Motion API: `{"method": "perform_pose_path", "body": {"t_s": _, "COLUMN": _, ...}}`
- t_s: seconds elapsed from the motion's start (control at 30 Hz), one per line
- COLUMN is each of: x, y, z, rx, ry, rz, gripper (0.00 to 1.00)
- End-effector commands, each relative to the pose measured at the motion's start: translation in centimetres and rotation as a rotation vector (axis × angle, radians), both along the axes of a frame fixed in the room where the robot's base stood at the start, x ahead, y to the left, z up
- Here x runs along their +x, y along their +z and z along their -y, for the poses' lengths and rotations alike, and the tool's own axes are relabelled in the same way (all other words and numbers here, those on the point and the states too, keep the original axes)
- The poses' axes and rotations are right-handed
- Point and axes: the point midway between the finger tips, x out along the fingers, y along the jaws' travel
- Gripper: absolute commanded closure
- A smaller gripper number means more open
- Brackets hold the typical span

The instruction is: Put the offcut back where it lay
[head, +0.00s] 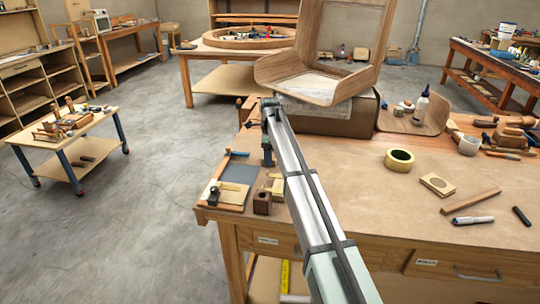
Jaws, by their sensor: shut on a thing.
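My gripper (267,160) is small in the head view, at the far end of my arm, pointing down over the left part of the workbench. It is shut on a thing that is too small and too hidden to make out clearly. A small pale wood piece (276,184) shows just below the fingertips, partly behind my arm, and may be the offcut. I cannot tell whether it touches the bench.
A dark wood block (262,203) and a tray with a plane (222,194) lie near the bench's front left corner. A large bent-wood form (330,50) stands behind on a box (320,118). A tape roll (399,159) and a wood strip (470,201) lie right; mid-bench is clear.

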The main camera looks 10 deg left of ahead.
Motion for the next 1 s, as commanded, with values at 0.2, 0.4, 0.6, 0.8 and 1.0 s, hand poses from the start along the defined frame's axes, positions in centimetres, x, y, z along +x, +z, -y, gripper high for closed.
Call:
{"method": "perform_pose_path", "body": {"t_s": 0.2, "x": 0.0, "y": 0.0, "z": 0.0, "rx": 0.000, "ry": 0.000, "rz": 0.000, "gripper": 0.64}}
{"method": "perform_pose_path", "body": {"t_s": 0.4, "x": 0.0, "y": -0.2, "z": 0.0, "rx": 0.000, "ry": 0.000, "rz": 0.000, "gripper": 0.24}}
{"method": "perform_pose_path", "body": {"t_s": 0.6, "x": 0.0, "y": -0.2, "z": 0.0, "rx": 0.000, "ry": 0.000, "rz": 0.000, "gripper": 0.07}}
{"method": "perform_pose_path", "body": {"t_s": 0.8, "x": 0.0, "y": -0.2, "z": 0.0, "rx": 0.000, "ry": 0.000, "rz": 0.000, "gripper": 0.07}}
{"method": "perform_pose_path", "body": {"t_s": 1.0, "x": 0.1, "y": 1.0, "z": 0.0, "rx": 0.001, "ry": 0.000, "rz": 0.002, "gripper": 0.07}}
